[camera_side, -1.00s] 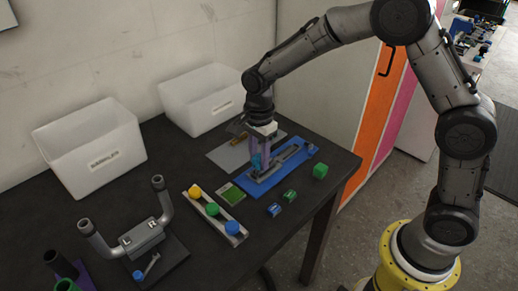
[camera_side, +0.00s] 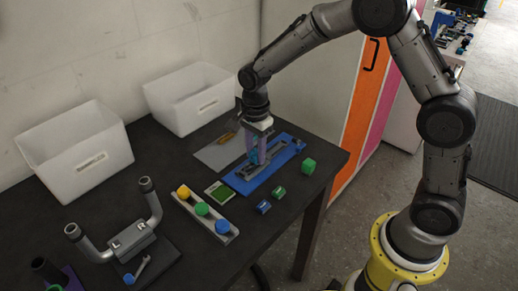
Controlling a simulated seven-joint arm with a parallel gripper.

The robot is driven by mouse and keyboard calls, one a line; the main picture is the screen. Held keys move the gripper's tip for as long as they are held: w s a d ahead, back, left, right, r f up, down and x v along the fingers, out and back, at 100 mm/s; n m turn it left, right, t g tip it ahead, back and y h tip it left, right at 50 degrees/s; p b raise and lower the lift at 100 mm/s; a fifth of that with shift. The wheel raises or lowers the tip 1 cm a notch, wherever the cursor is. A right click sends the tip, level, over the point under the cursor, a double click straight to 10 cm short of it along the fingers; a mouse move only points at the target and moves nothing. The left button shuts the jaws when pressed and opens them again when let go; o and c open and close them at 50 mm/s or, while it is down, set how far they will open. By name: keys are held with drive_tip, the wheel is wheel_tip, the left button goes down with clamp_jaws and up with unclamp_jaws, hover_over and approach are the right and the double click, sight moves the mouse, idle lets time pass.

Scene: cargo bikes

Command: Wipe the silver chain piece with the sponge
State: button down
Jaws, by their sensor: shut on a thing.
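The silver chain piece (camera_side: 250,173) is a long grey part lying on a blue mat (camera_side: 256,187) near the table's right end. My gripper (camera_side: 259,158) points down over the middle of the chain piece, with its purple fingers shut on a small blue-teal block, which looks like the sponge (camera_side: 254,156). The sponge is low, at or just above the chain piece; I cannot tell whether they touch. The fingers and the sponge hide part of the chain piece.
A grey sheet (camera_side: 217,154) lies behind. Two white bins (camera_side: 190,101) stand at the back.

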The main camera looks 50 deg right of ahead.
sight(247, 167)
drive_tip(key=a, duration=0.3)
drive_tip(key=shift+a, duration=0.15)
wheel_tip(247, 167, up, 8)
idle(0.6)
idle(0.5)
